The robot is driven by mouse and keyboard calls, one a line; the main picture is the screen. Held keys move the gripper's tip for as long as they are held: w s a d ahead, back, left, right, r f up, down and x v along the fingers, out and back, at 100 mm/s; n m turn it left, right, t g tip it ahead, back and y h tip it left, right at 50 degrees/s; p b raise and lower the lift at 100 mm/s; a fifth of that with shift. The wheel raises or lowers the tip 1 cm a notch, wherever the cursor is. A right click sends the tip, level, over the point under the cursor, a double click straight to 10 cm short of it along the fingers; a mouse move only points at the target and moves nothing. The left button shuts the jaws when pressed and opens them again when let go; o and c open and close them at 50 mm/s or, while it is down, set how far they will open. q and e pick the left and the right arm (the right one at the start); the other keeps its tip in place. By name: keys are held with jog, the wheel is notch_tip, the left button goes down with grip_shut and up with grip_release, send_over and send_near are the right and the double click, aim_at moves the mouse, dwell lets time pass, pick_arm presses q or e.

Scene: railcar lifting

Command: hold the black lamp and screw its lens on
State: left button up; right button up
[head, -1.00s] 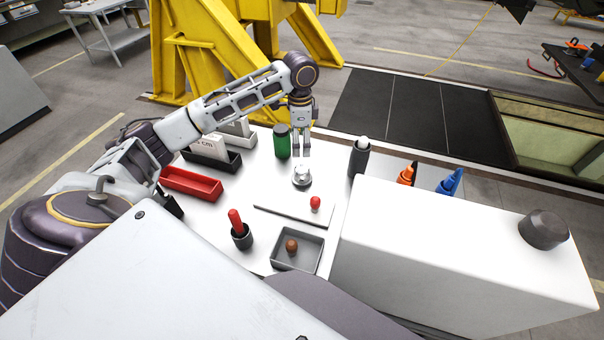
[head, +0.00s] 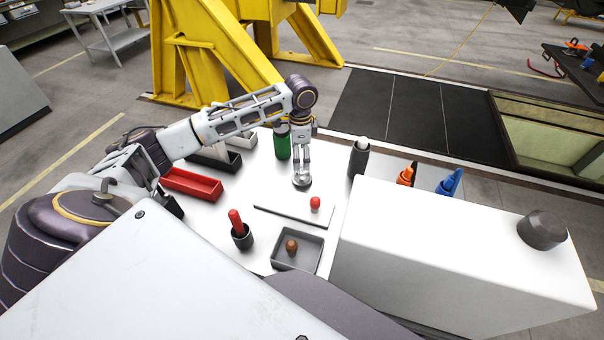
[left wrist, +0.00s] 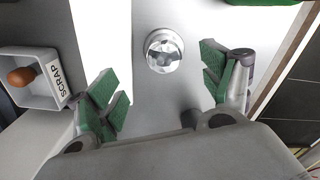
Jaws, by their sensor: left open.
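A small round silver piece, which looks like the lens (head: 302,182), sits on the white table. A dark cylinder with a pale top, which may be the black lamp (head: 358,158), stands upright to the right. My right gripper is not in view.
A green cylinder (head: 282,146) stands close behind-left of my gripper. Nearer are a flat white plate with a red knob (head: 315,204), a dark cup with a red handle (head: 237,228), and a grey SCRAP tray (left wrist: 27,92). A red bin (head: 190,185) lies left; a large white box (head: 450,250) right.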

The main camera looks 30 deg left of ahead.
aim_at(302, 169)
pick_arm(q)
jog(key=shift+f, duration=1.45)
jog(key=shift+f, duration=0.1)
jog(key=shift+w+f+p, duration=0.2)
jog(key=shift+f+p, duration=0.05)
jog(key=shift+f, duration=1)
jog(key=shift+w+f+p, duration=0.15)
jog(key=shift+f+p, duration=0.1)
jog(key=shift+f, duration=1)
jog(key=c, duration=1.1)
